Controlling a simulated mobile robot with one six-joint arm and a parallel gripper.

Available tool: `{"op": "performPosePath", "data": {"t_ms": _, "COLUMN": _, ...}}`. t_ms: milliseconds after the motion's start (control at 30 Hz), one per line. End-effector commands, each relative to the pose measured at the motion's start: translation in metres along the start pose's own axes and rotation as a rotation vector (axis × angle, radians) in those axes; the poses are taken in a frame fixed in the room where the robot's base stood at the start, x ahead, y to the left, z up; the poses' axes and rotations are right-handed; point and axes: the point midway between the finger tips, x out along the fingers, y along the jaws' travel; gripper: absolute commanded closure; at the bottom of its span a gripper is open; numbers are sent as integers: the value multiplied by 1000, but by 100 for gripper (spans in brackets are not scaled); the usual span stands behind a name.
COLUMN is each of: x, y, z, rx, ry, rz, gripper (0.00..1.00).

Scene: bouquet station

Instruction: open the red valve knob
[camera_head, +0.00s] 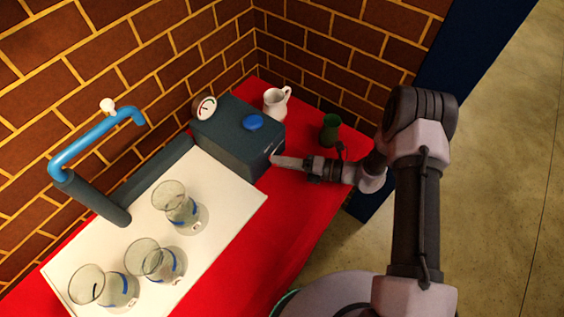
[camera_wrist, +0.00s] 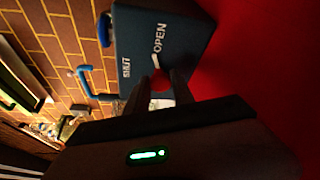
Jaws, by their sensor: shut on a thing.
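The red valve knob (camera_wrist: 160,79) sits on the face of a dark blue-grey box (camera_wrist: 150,22), which bears the words OPEN and SHUT. A small white mark (camera_wrist: 155,61) shows by the knob, on the side towards OPEN. My gripper (camera_wrist: 165,84) is shut on the red knob, one dark finger on each side, hiding part of it. In the head view my gripper (camera_head: 276,160) reaches the box (camera_head: 225,136) at its right face from the right. The knob cannot be made out there.
A blue knob (camera_head: 253,122) and a gauge (camera_head: 205,108) are on the box. A white pitcher (camera_head: 276,103) and a green vase (camera_head: 330,129) stand behind my arm. Glass vessels (camera_head: 171,195) stand on a white board (camera_head: 222,225) near a blue pipe (camera_head: 88,146). The red table (camera_head: 285,225) is clear in front.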

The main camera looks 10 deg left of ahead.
Motion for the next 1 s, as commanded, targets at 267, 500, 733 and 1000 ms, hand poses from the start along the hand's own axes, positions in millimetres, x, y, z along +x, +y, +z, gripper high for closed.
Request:
{"op": "performPosePath", "data": {"t_ms": 267, "x": 0, "y": -4, "z": -1, "rx": 199, "ry": 0, "rz": 82, "gripper": 100}}
{"op": "performPosePath", "data": {"t_ms": 500, "x": 0, "y": -5, "z": -1, "rx": 316, "ry": 0, "rz": 131, "gripper": 100}}
{"op": "performPosePath", "data": {"t_ms": 733, "x": 0, "y": -5, "z": -1, "rx": 373, "ry": -1, "rz": 154, "gripper": 100}}
{"op": "performPosePath", "data": {"t_ms": 1000, "x": 0, "y": -4, "z": -1, "rx": 391, "ry": -1, "rz": 161, "gripper": 100}}
